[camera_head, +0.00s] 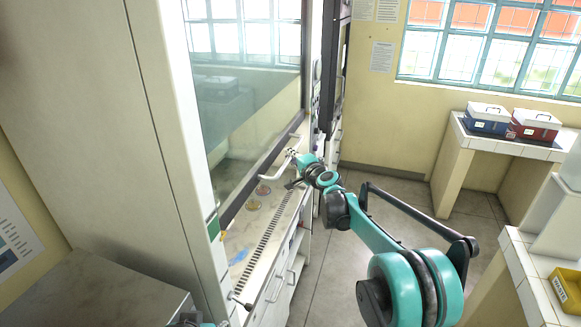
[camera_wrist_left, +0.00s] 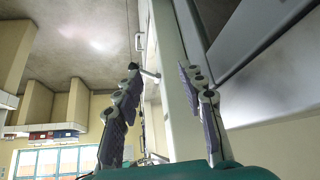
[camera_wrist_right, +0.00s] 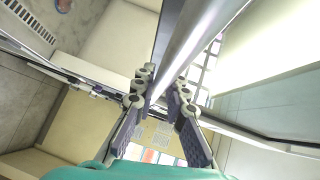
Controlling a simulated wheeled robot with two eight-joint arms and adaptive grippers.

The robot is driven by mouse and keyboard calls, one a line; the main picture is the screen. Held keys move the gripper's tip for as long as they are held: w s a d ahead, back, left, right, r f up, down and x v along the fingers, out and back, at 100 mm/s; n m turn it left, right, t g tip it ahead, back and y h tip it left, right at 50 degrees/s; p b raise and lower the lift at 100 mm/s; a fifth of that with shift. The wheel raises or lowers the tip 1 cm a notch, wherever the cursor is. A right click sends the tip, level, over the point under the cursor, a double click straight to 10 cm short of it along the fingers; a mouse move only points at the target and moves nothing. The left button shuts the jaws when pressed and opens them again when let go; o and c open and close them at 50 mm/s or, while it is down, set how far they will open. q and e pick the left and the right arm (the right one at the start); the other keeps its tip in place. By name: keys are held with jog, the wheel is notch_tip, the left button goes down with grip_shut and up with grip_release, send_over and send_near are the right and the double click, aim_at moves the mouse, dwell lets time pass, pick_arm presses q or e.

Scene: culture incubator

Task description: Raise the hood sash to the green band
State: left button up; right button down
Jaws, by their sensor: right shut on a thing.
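The fume hood's glass sash (camera_head: 245,110) shows at the left of the head view, partly raised, with its dark lower edge (camera_head: 262,172) above the worktop. A pale bar handle (camera_head: 277,168) stands out from the sash's lower part. A green band (camera_head: 213,226) marks the near hood post. My right gripper (camera_head: 297,177) is shut on the handle; in the right wrist view, its fingers (camera_wrist_right: 161,84) close around the bar (camera_wrist_right: 190,40). My left gripper (camera_wrist_left: 159,72) is open and empty in the left wrist view, beside a pale upright post.
Dishes (camera_head: 262,189) and a blue patch (camera_head: 238,257) lie on the hood worktop. A grey cabinet top (camera_head: 95,290) is at the lower left. Blue (camera_head: 487,119) and red (camera_head: 534,124) boxes stand on a bench at right. Open floor (camera_head: 385,200) lies between.

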jog(key=shift+r+p, duration=0.85)
jog(key=shift+r, duration=1.5)
jog(key=c, duration=1.5)
grip_release()
jog(key=shift+c, duration=0.2)
jog(key=v, duration=1.2)
jog(key=shift+d, duration=0.1)
